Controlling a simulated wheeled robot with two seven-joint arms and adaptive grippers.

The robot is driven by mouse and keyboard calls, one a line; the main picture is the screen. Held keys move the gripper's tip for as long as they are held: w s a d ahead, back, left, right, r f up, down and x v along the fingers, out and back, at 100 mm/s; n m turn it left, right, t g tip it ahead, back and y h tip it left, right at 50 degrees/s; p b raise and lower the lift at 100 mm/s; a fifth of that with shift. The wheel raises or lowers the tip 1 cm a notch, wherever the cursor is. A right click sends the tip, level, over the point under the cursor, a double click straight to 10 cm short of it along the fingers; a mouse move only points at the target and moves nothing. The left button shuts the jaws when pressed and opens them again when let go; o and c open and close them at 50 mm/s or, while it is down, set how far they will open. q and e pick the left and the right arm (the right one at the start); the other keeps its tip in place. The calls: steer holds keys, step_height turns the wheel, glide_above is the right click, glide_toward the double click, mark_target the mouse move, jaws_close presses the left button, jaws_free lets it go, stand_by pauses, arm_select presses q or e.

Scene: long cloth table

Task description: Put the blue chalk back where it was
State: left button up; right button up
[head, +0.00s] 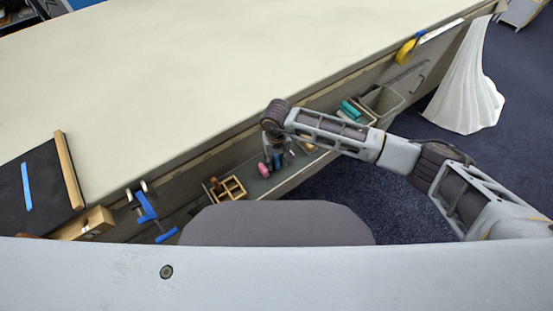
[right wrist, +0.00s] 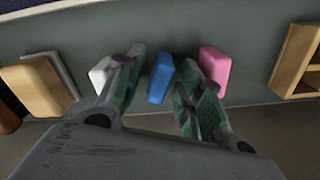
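The blue chalk (right wrist: 160,78) is a small blue block on the grey ledge in the right wrist view. A white block (right wrist: 103,72) lies to its left and a pink one (right wrist: 214,70) to its right. My right gripper (right wrist: 164,72) is open, its two green-padded fingers on either side of the blue chalk with gaps showing. In the head view my right gripper (head: 276,160) reaches down over the ledge beside the pink block (head: 263,170); the blue chalk cannot be made out clearly there. My left gripper is not in view.
A wooden divided box (head: 229,188) stands on the ledge to the left, also showing in the right wrist view (right wrist: 298,62). A tan block (right wrist: 37,86) lies at the wrist view's left. A grey bin (head: 382,101) stands further right. The pale tabletop (head: 200,80) is mostly clear.

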mark_target(276, 159)
step_height(276, 159, up, 12)
stand_by(0.6)
steer(key=shift+s, duration=0.1)
stand_by(0.8)
